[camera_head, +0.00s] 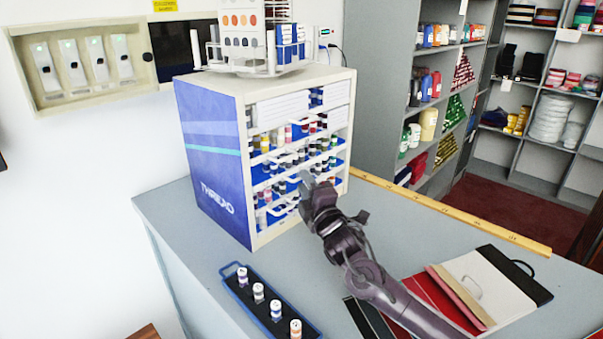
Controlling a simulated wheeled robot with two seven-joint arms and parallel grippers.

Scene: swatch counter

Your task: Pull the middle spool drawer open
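The thread cabinet (212,158) stands on the counter, with a blue side marked THREAD and a cream front. Its front holds several stacked spool drawers (272,166) with blue trays, white lips and coloured spools. I see no drawer standing clearly far out of the cabinet. My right gripper (306,184) is at the lower middle of the front and covers part of the drawers there. Its fingers are small and overlap the drawer fronts, so I cannot tell whether it touches a handle or is open or shut. My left gripper is not in view.
A blue tray (244,297) with several spools lies at the counter's front left. Folders and swatch boards (485,284) lie at the right, under my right arm. A yellow ruler (450,211) runs along the back edge. A card stand (262,66) tops the cabinet.

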